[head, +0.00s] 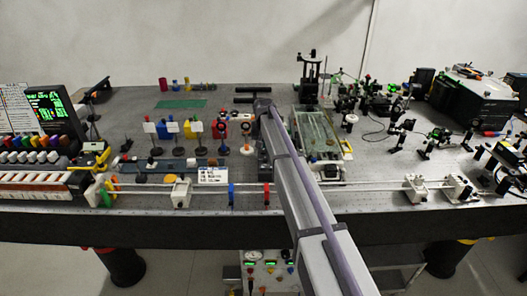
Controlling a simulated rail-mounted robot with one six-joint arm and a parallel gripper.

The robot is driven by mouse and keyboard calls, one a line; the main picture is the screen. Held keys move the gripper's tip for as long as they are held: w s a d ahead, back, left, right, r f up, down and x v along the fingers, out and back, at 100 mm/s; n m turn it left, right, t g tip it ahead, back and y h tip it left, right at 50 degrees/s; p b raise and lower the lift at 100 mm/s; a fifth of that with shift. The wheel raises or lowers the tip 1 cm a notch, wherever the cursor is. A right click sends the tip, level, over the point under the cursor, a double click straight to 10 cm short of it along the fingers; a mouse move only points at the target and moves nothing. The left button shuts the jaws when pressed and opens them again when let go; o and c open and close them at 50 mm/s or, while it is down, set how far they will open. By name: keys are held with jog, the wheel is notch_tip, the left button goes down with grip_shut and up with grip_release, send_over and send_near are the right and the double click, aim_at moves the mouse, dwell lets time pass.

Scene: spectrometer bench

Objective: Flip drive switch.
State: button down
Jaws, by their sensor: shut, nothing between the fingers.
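My arm reaches up from the lower right across the bench, and its far joint shows near the middle of the head view. I cannot make out my gripper's fingers; the end of the arm seems hidden behind its own links. No switch is clearly recognisable as the drive switch. A control panel (255,270) with a dial, green displays and coloured knobs sits below the bench's front edge, partly covered by my arm. A small dark box (264,158) stands just left of my arm, too small to read.
A rail (340,188) with white carriages (181,193) runs along the bench front. White cards on posts (171,128) stand left of my arm. A glass-topped tray (318,130) lies just right of it. Optics mounts (408,126) crowd the right. A green mat (180,104) lies at the back left.

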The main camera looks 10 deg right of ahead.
aim_at(264, 152)
jog(key=shift+f+b, duration=1.2)
jog(key=shift+b, duration=0.05)
dwell(0.5)
notch_tip(264, 152, up, 7)
jog(key=p, duration=0.7)
jog(key=shift+r, duration=0.15)
jog(key=s+n+g, duration=0.1)
jog(key=s, duration=4.3)
jog(key=shift+f+n+g, duration=0.25)
jog(key=shift+n+g, duration=0.15)
